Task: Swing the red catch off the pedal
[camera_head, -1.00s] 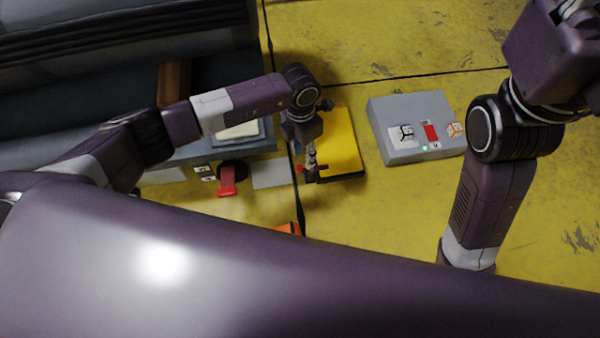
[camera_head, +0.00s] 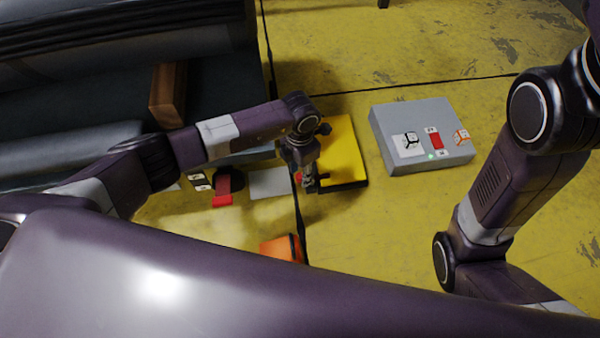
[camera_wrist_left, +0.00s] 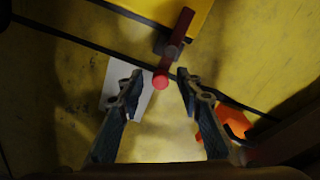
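The yellow pedal (camera_head: 342,150) is a flat plate with a dark edge, on the yellow floor in the middle of the head view. Its corner shows at the top of the left wrist view (camera_wrist_left: 192,12). The red catch (camera_wrist_left: 176,38) is a dark red bar at the pedal's edge, with a bright red round end. A bit of it shows in the head view (camera_head: 298,177). My left gripper (camera_wrist_left: 160,78) is open, with the catch's round end between its fingertips; contact cannot be told. In the head view the left gripper (camera_head: 311,183) partly hides the catch. My right gripper is out of view.
A grey box (camera_head: 388,130) with a red switch and a lit green lamp stands right of the pedal. A red lever (camera_head: 222,200) and a pale plate (camera_head: 269,184) lie to the left. An orange object (camera_head: 280,248) is nearer me. A brown block (camera_head: 167,95) is behind.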

